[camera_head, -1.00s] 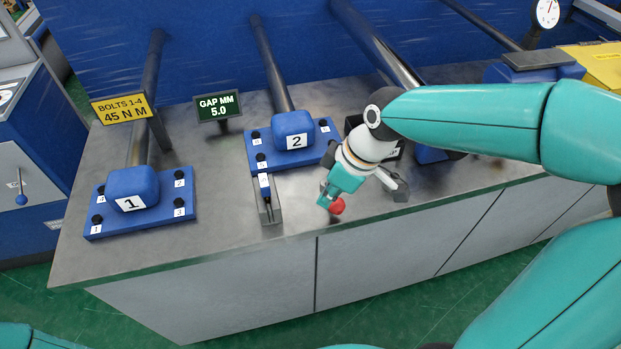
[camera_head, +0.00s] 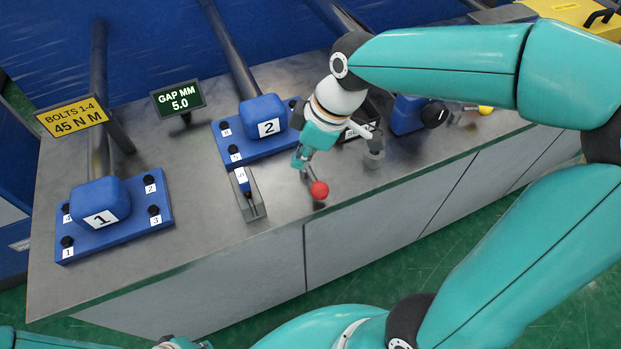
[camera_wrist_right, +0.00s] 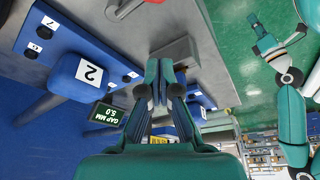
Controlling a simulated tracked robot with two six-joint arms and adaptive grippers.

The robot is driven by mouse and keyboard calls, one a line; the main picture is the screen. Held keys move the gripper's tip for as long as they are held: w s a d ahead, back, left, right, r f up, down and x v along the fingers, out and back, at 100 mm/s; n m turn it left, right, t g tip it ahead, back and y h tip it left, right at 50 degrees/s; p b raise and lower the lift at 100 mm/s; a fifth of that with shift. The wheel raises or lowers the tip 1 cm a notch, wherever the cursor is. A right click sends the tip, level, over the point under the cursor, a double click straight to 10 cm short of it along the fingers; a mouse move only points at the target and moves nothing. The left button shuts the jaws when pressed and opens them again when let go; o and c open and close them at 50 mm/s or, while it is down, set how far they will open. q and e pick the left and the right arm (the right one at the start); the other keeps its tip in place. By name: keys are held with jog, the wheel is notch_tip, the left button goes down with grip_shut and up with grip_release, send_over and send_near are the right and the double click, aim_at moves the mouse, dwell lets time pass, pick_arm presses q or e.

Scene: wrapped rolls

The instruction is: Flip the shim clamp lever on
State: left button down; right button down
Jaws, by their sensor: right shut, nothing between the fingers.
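A lever with a red ball knob (camera_head: 319,190) stands near the front edge of the bench. A black block with a partly hidden white label (camera_head: 361,128) sits just behind it. My right gripper (camera_head: 299,164) is shut and empty, fingers pointing down, above and left of the red knob. Touch between them cannot be told. The wrist view shows the closed right fingers (camera_wrist_right: 160,90) and a metal lever (camera_wrist_right: 125,8) at the top edge, apart from them in the picture. My left gripper (camera_wrist_right: 260,25) is small in the wrist view; its jaws are unclear.
Blue blocks numbered 1 (camera_head: 100,200) and 2 (camera_head: 264,112) sit left and behind. A grey slotted holder (camera_head: 252,205) stands left of the knob. The gap display (camera_head: 178,98) reads 5.0. A yellow knob (camera_head: 485,110) is farther right.

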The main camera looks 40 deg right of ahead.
jog(key=x, duration=0.8)
jog(key=shift+a+f, duration=0.1)
jog(key=shift+f, duration=0.2)
jog(key=s+d, duration=0.1)
jog(key=s+d+p, duration=0.1)
jog(key=shift+s+d, duration=0.2)
jog(key=shift+d, duration=0.05)
jog(key=shift+s+d+f, duration=0.15)
